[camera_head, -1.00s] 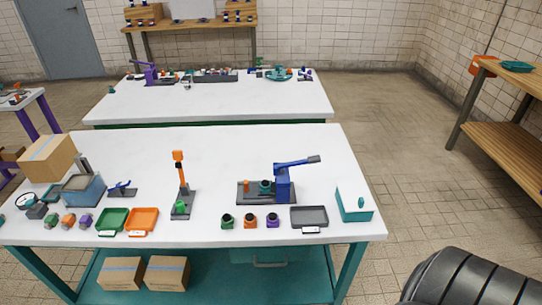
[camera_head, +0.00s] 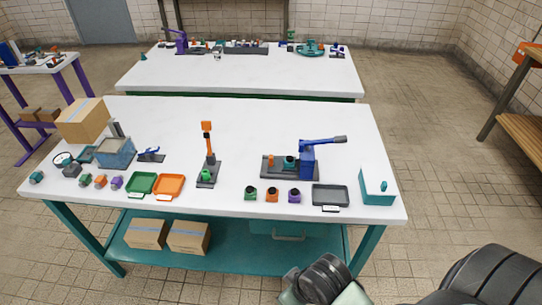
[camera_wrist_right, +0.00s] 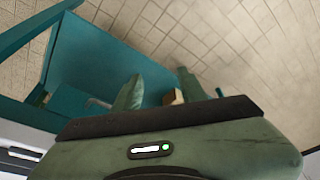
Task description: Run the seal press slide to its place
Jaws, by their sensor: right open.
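The seal press (camera_head: 308,160) is blue, with a lever reaching right, and stands on a dark base plate (camera_head: 282,175) toward the right of the near table. A teal cup-like part (camera_head: 289,162) and a small orange knob (camera_head: 270,160) sit on the base, left of the press column; the orange knob may belong to the slide, but I cannot tell. My right gripper (camera_wrist_right: 158,88) is open and empty in the right wrist view, with the table's teal lower shelf beyond it. In the head view only my right arm shows, below the table's front edge. My left gripper is not in view.
Green, orange and purple-topped parts (camera_head: 272,195) stand in front of the press beside a grey tray (camera_head: 330,195). A teal box (camera_head: 377,187) is at the right corner. An orange-topped stand (camera_head: 208,150) is to the left. The table's middle back is clear.

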